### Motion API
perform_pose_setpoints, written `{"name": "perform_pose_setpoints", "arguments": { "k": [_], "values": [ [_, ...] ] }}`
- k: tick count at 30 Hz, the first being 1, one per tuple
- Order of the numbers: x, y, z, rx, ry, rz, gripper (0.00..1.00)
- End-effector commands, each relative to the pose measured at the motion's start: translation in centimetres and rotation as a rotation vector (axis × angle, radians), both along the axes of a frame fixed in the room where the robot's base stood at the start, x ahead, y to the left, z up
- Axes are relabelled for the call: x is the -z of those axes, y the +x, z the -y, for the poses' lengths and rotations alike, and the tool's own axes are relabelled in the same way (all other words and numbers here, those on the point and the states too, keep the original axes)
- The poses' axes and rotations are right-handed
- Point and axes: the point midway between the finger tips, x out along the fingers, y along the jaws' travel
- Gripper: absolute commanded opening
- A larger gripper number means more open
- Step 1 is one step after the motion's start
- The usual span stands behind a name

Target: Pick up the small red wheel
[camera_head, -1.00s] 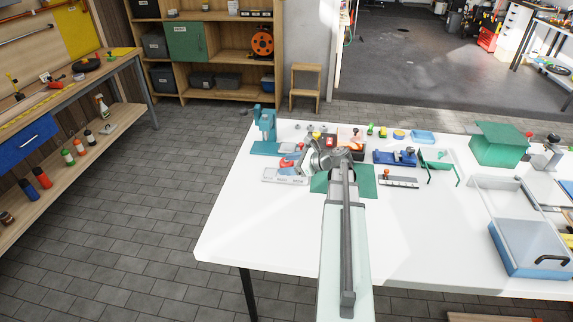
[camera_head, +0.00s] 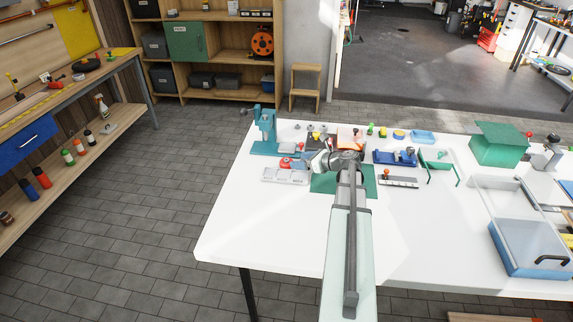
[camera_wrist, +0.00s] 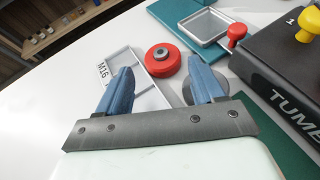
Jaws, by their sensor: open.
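The small red wheel (camera_wrist: 162,60) has a grey hub and shows between and past my fingertips in the wrist view. In the head view it is the red thing (camera_head: 286,162) just left of my gripper. My gripper (camera_wrist: 160,68) is open with two blue fingers and nothing between them. The left finger covers part of a white tray marked M16 (camera_wrist: 148,97). The right finger is just right of the wheel and partly hides a grey round part. I cannot tell whether either finger touches the wheel.
A grey metal tray (camera_wrist: 204,27), a red knob (camera_wrist: 237,32) and a dark lettered box (camera_wrist: 280,70) with a yellow knob (camera_wrist: 308,27) stand close on the right. A teal press (camera_head: 264,130) stands behind left. The white tabletop in front (camera_head: 260,220) is clear.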

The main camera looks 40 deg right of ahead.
Motion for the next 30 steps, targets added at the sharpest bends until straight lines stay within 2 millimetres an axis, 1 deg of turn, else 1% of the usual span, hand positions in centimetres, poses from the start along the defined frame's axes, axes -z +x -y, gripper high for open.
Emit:
{"name": "perform_pose_setpoints", "arguments": {
  "k": [1, 8, 11, 18, 21, 29, 30],
  "values": [
    [0.2, 0.5, -0.1, -0.001, 0.0, 0.0, 0.68],
    [0.6, 1.1, -0.4, -0.001, 0.0, 0.0, 0.68],
    [0.9, 1.7, -0.5, -0.001, 0.0, -0.001, 0.68],
    [2.4, 4.3, -1.3, -0.002, -0.001, -0.002, 0.68],
    [2.7, 5.2, -1.7, -0.002, -0.001, -0.002, 0.68],
    [2.8, 5.3, -1.8, 0.0, -0.001, -0.002, 0.68],
    [2.8, 5.3, -1.8, 0.0, -0.001, -0.002, 0.63]
  ]
}}
